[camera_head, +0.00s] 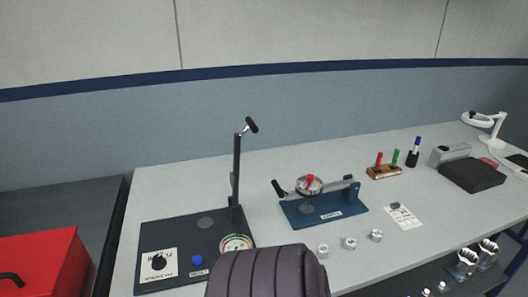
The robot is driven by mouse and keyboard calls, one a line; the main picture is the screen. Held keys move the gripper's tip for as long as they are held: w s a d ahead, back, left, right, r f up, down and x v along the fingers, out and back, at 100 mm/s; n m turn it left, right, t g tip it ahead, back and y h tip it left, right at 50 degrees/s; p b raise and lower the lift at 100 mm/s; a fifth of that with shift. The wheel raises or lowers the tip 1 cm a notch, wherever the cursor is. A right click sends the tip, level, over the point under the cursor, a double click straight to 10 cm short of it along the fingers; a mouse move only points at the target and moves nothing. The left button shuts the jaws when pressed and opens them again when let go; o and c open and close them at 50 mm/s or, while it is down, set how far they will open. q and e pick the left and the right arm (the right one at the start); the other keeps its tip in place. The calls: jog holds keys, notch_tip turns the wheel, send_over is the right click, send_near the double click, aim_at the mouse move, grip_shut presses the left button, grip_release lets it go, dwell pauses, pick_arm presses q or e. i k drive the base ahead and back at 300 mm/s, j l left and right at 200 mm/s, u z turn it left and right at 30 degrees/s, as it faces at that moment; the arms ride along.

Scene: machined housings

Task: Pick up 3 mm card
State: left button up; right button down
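A white card (407,220) with small dark print lies flat on the light grey bench, right of the blue fixture. A small grey piece (395,206) sits at its upper edge. A second white label or card (158,265) with a black knob on it lies on the dark base plate at the left. The print on both is too small to read, so I cannot tell which one is marked 3 mm. Neither of my grippers shows in the head view.
A dark plate (218,226) carries an upright post and a round dial. A blue fixture (320,210) has a red-knobbed lever. Several metal parts (349,243) stand near the front.

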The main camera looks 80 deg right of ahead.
aim_at(399, 213)
jog(key=j+z, duration=0.1)
jog(key=z, duration=3.6)
